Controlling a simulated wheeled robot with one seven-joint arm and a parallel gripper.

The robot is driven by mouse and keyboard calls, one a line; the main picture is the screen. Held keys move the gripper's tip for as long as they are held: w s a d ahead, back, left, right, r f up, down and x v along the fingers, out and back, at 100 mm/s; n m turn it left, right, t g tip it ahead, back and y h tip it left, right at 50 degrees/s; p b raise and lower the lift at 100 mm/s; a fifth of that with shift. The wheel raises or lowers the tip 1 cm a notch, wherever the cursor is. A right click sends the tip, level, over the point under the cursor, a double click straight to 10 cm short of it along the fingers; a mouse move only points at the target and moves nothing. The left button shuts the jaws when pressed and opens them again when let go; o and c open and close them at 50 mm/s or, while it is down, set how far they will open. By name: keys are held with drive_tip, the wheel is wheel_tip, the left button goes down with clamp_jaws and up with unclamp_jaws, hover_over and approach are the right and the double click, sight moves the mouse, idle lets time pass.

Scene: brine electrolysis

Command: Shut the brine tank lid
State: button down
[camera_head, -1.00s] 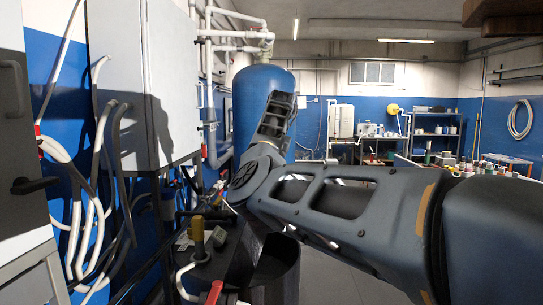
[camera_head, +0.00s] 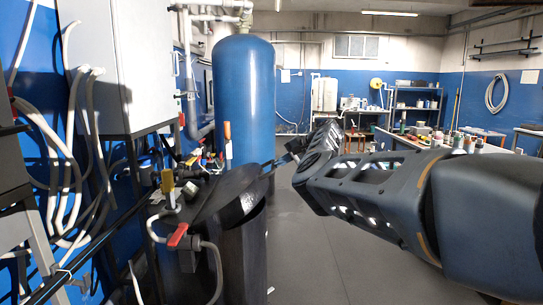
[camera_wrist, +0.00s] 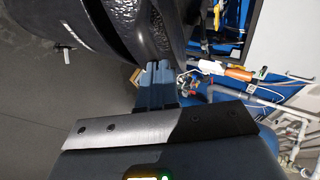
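The black brine tank (camera_head: 233,258) stands in the front middle of the head view. Its dark lid (camera_head: 222,188) shows at the top as a tilted panel, not lying flat; its far side and hinge are hard to make out. My gripper (camera_head: 289,160) is small in the head view, just right of the lid's upper edge. In the wrist view, my gripper's (camera_wrist: 158,68) two fingers are close together with nothing visible between them. Their tips are at a curved black surface (camera_wrist: 110,25), apparently tank or lid; I cannot tell whether they touch it.
A tall blue cylinder (camera_head: 243,100) stands behind the tank. Pipes and a red-handled valve (camera_head: 178,236) crowd the tank's left side, below a grey cabinet (camera_head: 120,70). The grey floor (camera_head: 335,255) is clear to the right. A cluttered bench (camera_head: 450,140) stands farther back.

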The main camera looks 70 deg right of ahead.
drive_tip(key=s+d+f+t+y+b, duration=0.1)
drive_tip(key=s+f+t+b, duration=0.2)
drive_tip(key=f+b, duration=0.9)
drive_tip(key=shift+f+m+t, duration=0.4)
drive_tip(key=shift+f+t, duration=0.1)
drive_tip(key=shift+f, duration=1.2)
drive_tip(key=shift+d+f, duration=0.1)
